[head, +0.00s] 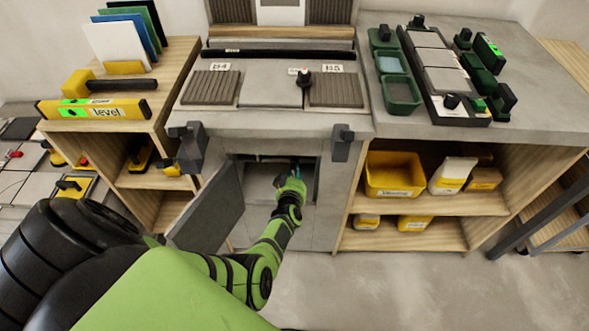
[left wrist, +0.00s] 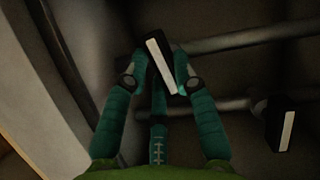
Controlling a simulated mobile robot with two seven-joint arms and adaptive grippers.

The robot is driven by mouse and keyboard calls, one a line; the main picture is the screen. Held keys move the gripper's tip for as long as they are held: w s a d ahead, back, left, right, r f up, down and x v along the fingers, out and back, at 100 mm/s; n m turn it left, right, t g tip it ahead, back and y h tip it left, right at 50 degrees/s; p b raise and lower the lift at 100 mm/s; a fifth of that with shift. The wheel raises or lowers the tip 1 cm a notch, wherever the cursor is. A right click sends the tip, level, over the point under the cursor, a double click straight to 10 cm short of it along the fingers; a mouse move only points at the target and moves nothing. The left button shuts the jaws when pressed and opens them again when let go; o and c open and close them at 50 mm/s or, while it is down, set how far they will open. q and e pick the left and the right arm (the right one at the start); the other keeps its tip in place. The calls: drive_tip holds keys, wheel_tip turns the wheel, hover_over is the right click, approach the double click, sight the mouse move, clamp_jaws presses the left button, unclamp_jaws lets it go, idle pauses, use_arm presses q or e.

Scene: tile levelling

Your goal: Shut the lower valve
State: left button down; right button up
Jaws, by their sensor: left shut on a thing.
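Two valve handles show in the left wrist view, each a black block with a white face, on dark pipes in a dim cabinet. My left gripper (left wrist: 160,75) has its teal fingers closed around one valve handle (left wrist: 161,53), which stands tilted between the fingertips. The other valve handle (left wrist: 280,126) is at the right, free of the fingers. I cannot tell from these views which of the two is the lower valve. In the head view my left gripper (head: 293,180) reaches into the open cabinet (head: 325,205) and hides most of what it holds. My right gripper is out of view.
The cabinet door (head: 208,212) stands open left of my forearm. Above the opening is a grey worktop (head: 270,121) with two dark brackets (head: 342,142) on its front. Shelves with a yellow bin (head: 393,176) stand to the right. The floor in front is clear.

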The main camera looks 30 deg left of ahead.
use_arm(q)
drive_tip(key=shift+w+d+m+g, duration=0.15)
drive_tip(key=shift+m+g, duration=0.15)
drive_tip(key=shift+m, duration=0.2)
drive_tip(key=shift+y, duration=0.4)
drive_tip(key=c, duration=1)
unclamp_jaws()
